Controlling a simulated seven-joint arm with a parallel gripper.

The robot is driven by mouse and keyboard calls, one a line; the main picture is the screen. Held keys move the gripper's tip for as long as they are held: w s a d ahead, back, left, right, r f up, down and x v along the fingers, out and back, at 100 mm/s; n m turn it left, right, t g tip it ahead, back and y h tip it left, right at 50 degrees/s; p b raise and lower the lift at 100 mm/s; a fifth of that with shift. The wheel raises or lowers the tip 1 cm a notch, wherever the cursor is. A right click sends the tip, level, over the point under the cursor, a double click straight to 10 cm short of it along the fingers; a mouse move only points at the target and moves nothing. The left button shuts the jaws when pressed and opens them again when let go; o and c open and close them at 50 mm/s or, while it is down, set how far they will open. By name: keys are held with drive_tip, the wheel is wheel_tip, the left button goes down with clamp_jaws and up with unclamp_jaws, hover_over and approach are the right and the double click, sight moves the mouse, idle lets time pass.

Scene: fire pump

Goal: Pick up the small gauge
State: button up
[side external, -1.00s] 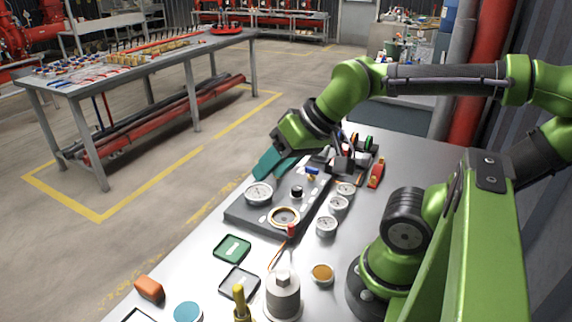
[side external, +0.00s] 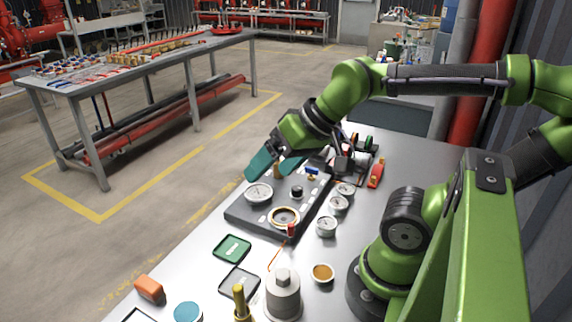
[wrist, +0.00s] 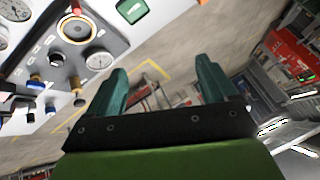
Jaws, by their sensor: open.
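Several round white-faced gauges are in view, and I cannot tell which one is meant by the small gauge. One gauge (side external: 258,193) sits on the dark panel (side external: 236,215). Other small gauges stand on the bench along the panel's right side: a far one (side external: 346,189), a middle one (side external: 338,205) and a near one (side external: 326,226). In the wrist view a gauge (wrist: 98,60) sits on the panel, left of the fingers. My gripper (side external: 272,168) has teal fingers spread apart and empty, above the panel's far left edge. The fingers (wrist: 162,68) also show in the wrist view, with floor between them.
The panel carries a brass-ringed dial (side external: 284,216) and a black knob (side external: 297,191). A red block (side external: 376,173) lies to the right. A green tray (side external: 232,248), an orange block (side external: 149,288) and a metal cylinder (side external: 283,295) occupy the near bench.

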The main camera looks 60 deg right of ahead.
drive_tip(key=shift+d, duration=0.1)
drive_tip(key=m+g+h, duration=0.2)
drive_tip(key=m+g, duration=0.5)
drive_tip(key=m, duration=1.6)
hover_over(346, 189)
wheel_tip(346, 189, down, 7)
wheel_tip(346, 189, down, 17)
drive_tip(key=shift+r, duration=0.2)
drive_tip(key=c, duration=1.1)
